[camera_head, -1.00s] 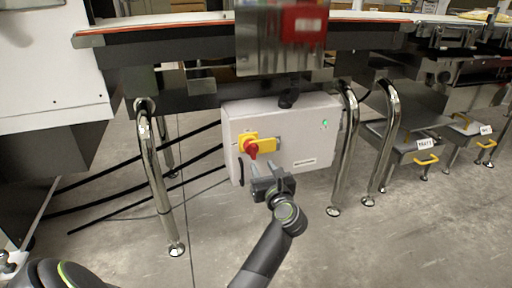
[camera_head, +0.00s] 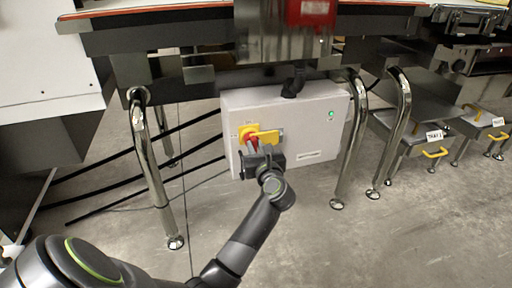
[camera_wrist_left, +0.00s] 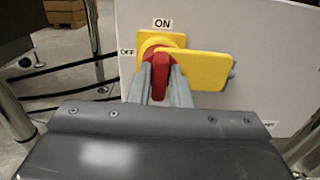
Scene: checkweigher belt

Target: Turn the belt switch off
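The belt switch is a red knob (camera_head: 252,145) on a yellow plate (camera_head: 268,137), on the front of a pale grey box (camera_head: 312,118). In the left wrist view, the red knob (camera_wrist_left: 160,70) shows between my fingers, with an ON label (camera_wrist_left: 162,23) above and an OFF label (camera_wrist_left: 127,52) to its left. The yellow plate also shows there (camera_wrist_left: 205,68). My left gripper (camera_wrist_left: 160,82) has one finger on each side of the knob and looks shut on it. In the head view, my left gripper (camera_head: 258,154) partly covers the knob. My right gripper is out of view.
Chrome legs (camera_head: 150,165) stand left and right of the box, under the conveyor (camera_head: 165,37). Black cables (camera_head: 110,185) run at the left. Low benches with yellow handles (camera_head: 436,152) stand at the right.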

